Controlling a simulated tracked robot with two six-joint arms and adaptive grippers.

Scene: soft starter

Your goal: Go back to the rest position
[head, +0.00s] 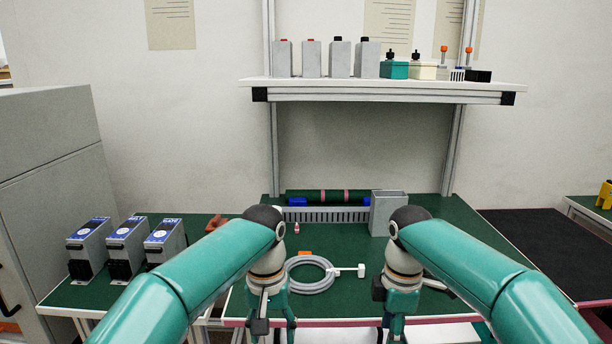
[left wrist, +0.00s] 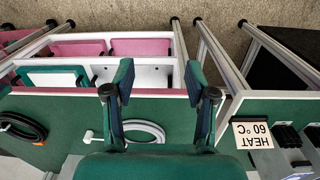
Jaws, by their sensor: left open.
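My left gripper (head: 273,328) hangs pointing down over the front edge of the green table, its lower end cut by the picture's bottom edge. In the left wrist view my left gripper (left wrist: 159,78) has its fingers spread with nothing between them. My right gripper (head: 394,330) also hangs down near the front edge, to the right of the left one. Its fingertips run toward the bottom of the picture, and their opening is not clear. Both arms are bent in a similar pose and stand apart from each other.
A coiled grey cable (head: 311,274) with a white end lies on the table (head: 345,295) between my arms. Several grey devices (head: 126,247) stand on the left table. A HEAT sign (left wrist: 254,133) shows in the wrist view.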

